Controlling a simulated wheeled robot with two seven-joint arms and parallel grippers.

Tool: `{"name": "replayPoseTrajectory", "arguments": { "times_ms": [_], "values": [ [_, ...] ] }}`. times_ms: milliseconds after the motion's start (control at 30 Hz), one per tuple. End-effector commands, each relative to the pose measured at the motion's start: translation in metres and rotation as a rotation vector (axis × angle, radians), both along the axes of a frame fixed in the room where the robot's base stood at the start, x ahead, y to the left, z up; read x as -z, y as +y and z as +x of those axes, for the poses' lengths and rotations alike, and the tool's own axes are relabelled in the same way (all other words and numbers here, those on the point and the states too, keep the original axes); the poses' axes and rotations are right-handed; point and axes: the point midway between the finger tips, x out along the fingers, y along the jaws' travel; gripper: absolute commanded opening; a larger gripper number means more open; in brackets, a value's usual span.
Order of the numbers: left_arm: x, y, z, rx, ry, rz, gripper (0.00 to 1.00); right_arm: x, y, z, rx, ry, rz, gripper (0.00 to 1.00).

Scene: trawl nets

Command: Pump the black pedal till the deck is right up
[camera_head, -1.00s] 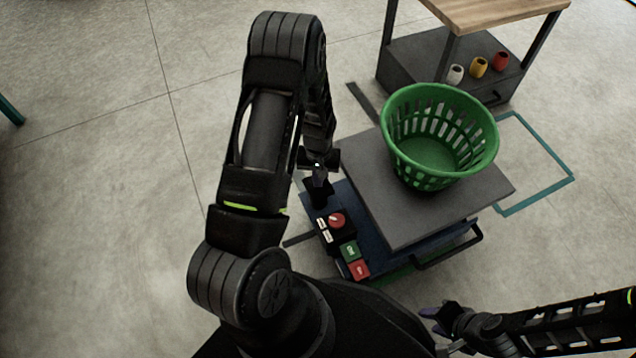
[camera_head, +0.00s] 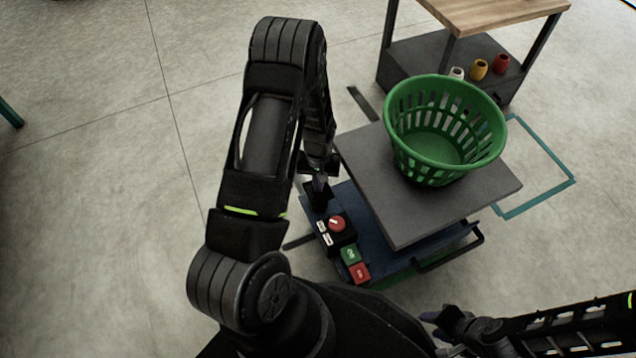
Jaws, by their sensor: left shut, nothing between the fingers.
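A lift cart has a grey deck (camera_head: 375,195) held above its blue base (camera_head: 372,235). A green slatted basket (camera_head: 430,155) stands upright on the deck. The black pedal (camera_head: 315,197) is at the left end of the base, close to the red knob. My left gripper (camera_head: 319,184) is shut and empty, pointing down at the pedal; its tips seem to touch the pedal, though the contact is partly hidden. My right gripper (camera_head: 431,316) is low at the right, away from the cart, and its jaw opening is unclear.
A red knob (camera_head: 337,222), a green button (camera_head: 350,253) and a red button (camera_head: 360,272) sit on the base's near-left edge. A wooden-topped table (camera_head: 490,12) with several small pots stands behind. A teal floor outline (camera_head: 545,200) lies right.

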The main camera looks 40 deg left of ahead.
Motion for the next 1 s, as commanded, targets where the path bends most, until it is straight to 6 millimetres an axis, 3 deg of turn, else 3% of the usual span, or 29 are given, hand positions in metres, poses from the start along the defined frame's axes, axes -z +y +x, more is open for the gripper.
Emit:
{"name": "replayPoseTrajectory", "arguments": {
  "times_ms": [33,200,533,1000],
  "values": [
    [-0.01,0.0,0.0,0.0,-0.001,0.001,0.0,-0.008,0.0,0.0,0.0,0.0,0.0,0.36],
    [-0.02,0.0,0.0,0.0,0.0,0.0,0.0,-0.016,0.0,0.0,0.0,0.0,0.0,0.36],
    [-0.02,0.0,0.0,0.0,0.0,0.0,0.0,-0.016,0.0,0.0,0.0,0.0,0.0,0.36],
    [0.006,0.0,0.0,0.0,0.0,0.0,0.0,0.005,0.0,0.0,0.0,0.0,0.0,0.36]
  ]
}}
